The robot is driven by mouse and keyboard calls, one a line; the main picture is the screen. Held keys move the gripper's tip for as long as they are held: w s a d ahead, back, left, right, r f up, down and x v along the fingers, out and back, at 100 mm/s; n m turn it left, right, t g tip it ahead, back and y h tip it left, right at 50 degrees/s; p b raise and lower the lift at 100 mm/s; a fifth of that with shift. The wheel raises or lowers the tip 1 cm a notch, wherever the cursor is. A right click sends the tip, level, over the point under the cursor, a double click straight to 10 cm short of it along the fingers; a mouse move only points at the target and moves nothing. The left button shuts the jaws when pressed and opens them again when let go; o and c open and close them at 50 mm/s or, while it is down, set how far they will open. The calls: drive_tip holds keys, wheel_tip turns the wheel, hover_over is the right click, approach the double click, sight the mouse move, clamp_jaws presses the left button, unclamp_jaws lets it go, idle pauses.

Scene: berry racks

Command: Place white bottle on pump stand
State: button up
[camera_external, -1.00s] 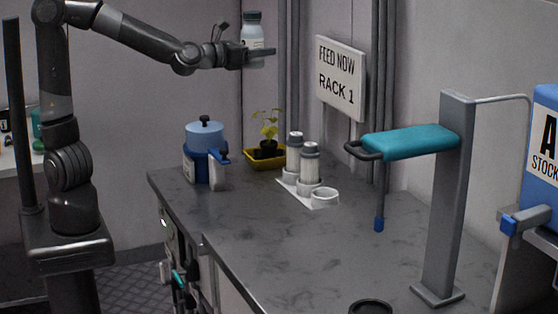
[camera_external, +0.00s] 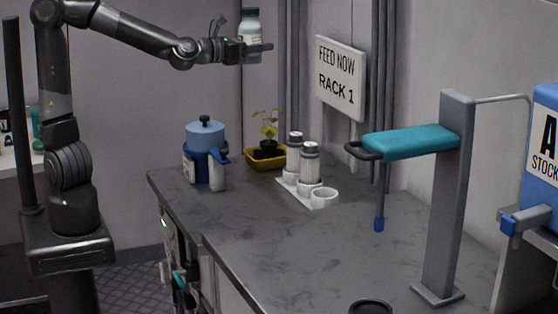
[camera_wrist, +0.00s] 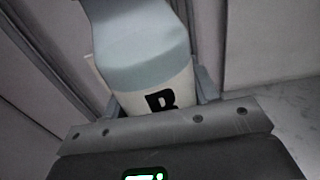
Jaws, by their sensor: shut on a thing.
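A white bottle (camera_external: 251,22) with a grey cap is upright in my gripper (camera_external: 257,47), high above the back left of the counter. In the wrist view the bottle (camera_wrist: 150,60) shows a pale label with a large black letter, partly hidden by the gripper. My gripper is shut around the bottle's body. No stand is labelled as the pump stand. A grey post (camera_external: 449,200) with a teal arm (camera_external: 410,142) and a hanging blue-tipped tube stands at the right, well apart from my gripper.
A white holder (camera_external: 322,206) has two grey-capped bottles (camera_external: 309,164) and an empty ring. A blue pot (camera_external: 205,145) and a plant in a yellow tray (camera_external: 280,160) stand left of it. A dark round cup (camera_external: 371,306) is at the front. The middle counter is clear.

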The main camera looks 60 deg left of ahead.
drive_tip(key=s+d+f+n+y, duration=0.2)
drive_tip(key=s+d+f+y, duration=0.15)
drive_tip(key=d+f, duration=1)
drive_tip(key=s+f+n+g+y, duration=0.1)
drive_tip(key=s+f+n+y, duration=0.1)
drive_tip(key=s+f, duration=0.55)
drive_tip(key=s+f+n+g+y, duration=0.1)
drive_tip(key=s+f+y, duration=0.3)
drive_tip(key=f, duration=0.6)
drive_tip(key=shift+n+h, duration=0.3)
drive_tip(key=shift+h, duration=0.25)
drive_tip(key=w+a+f, duration=0.2)
drive_tip(key=a, duration=0.1)
drive_tip(key=w+a+f, duration=0.2)
drive_tip(key=a, duration=0.1)
drive_tip(key=w+a+f, duration=0.2)
drive_tip(key=a+f, duration=0.1)
drive_tip(key=shift+w+a, duration=0.2)
drive_tip(key=shift+a, duration=0.15)
drive_tip(key=shift+f, duration=1.95)
